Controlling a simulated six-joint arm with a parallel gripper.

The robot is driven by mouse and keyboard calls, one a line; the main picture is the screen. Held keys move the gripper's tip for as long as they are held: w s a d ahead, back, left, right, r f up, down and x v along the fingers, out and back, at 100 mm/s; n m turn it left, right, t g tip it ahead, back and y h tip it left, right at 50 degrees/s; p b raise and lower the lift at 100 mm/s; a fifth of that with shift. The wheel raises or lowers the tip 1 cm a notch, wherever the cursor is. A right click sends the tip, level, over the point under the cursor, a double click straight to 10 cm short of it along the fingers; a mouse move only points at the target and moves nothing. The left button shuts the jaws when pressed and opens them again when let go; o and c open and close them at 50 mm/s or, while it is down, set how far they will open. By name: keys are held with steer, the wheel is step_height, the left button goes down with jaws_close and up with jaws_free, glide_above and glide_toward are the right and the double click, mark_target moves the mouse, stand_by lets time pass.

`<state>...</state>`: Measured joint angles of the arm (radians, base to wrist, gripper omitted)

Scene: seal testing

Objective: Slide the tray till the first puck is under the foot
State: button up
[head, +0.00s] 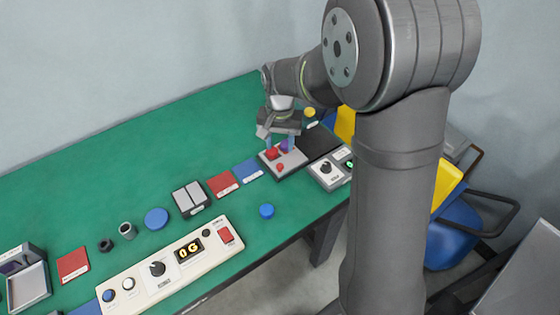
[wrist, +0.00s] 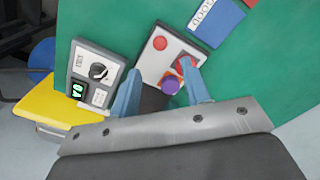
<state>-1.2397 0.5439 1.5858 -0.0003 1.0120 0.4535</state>
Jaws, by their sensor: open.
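A light grey tray-like plate (head: 294,160) lies near the table's right end, beside a black plate (head: 319,142). It also shows in the wrist view (wrist: 150,67). On it are a round red piece (wrist: 160,43), a second red piece (wrist: 182,63), an orange-red disc (wrist: 170,85) and a purple piece (wrist: 187,85). My gripper (head: 280,145) is open, pointing down over the plate. In the wrist view its fingers (wrist: 161,68) stand apart; the right one is close to the second red piece and the purple piece. I cannot tell whether it touches them. I cannot make out a foot.
A dial box (head: 327,172) with a green display stands close beside the plate. Blue (head: 248,171) and red (head: 222,184) labelled squares lie left of it. A blue disc (head: 267,211) and a control panel (head: 170,268) reading 0G are nearer. The back of the green table is clear.

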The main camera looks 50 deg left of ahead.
mark_target(280, 165)
step_height(280, 165, down, 8)
steer(key=shift+f, duration=0.15)
stand_by(0.3)
